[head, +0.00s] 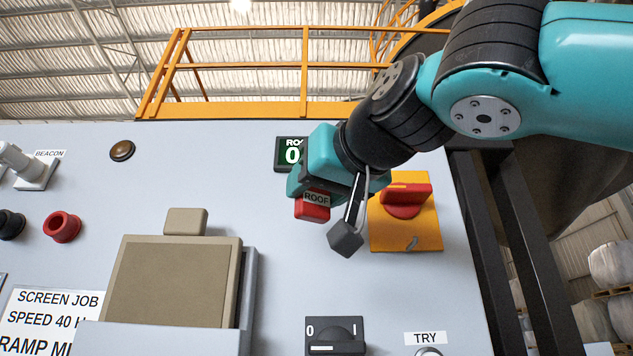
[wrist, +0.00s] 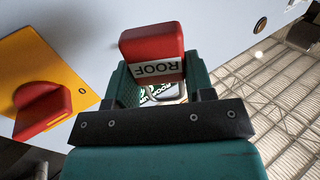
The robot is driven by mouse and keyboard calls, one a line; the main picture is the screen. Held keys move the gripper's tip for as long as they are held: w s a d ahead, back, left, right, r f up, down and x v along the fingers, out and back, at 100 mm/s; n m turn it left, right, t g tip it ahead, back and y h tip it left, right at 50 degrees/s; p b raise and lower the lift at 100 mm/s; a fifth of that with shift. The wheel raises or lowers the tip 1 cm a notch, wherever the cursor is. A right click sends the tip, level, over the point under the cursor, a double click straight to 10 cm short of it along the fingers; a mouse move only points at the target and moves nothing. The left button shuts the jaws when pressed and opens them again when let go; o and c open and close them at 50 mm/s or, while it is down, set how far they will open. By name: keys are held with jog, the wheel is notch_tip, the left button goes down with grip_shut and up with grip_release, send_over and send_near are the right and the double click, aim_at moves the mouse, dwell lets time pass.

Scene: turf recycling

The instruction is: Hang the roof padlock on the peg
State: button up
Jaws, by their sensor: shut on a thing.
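The red roof padlock (head: 313,211), with a pale ROOF label, is held in front of the grey panel, right of the panel's middle in the head view. My gripper (head: 311,186) is shut on it. In the wrist view the padlock's red body (wrist: 152,48) sticks out beyond the teal fingers of my gripper (wrist: 160,83), its label upside down. A metal shackle shows partly between the fingers. I cannot make out the peg; my gripper covers part of the panel. I cannot tell whether the padlock touches anything on the panel.
A red rotary handle on a yellow plate (head: 424,237) is close on the right. A black 0/I switch (head: 335,335) is below. A beige box (head: 175,283) projects at lower left.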

jog(key=shift+w+d+f, duration=0.1)
jog(key=shift+w+f, duration=0.05)
jog(key=shift+w, duration=1.35)
jog(key=shift+w, duration=0.15)
jog(key=shift+w, duration=0.35)
jog(key=shift+w+d, duration=0.1)
jog(key=shift+w, duration=0.35)
jog(key=shift+w, duration=0.3)
jog(key=shift+w+f, duration=0.1)
jog(key=shift+w, duration=0.75)
jog(key=shift+w+f, duration=0.1)
dwell(0.7)
jog(key=shift+w+f, duration=0.2)
jog(key=shift+w, duration=0.1)
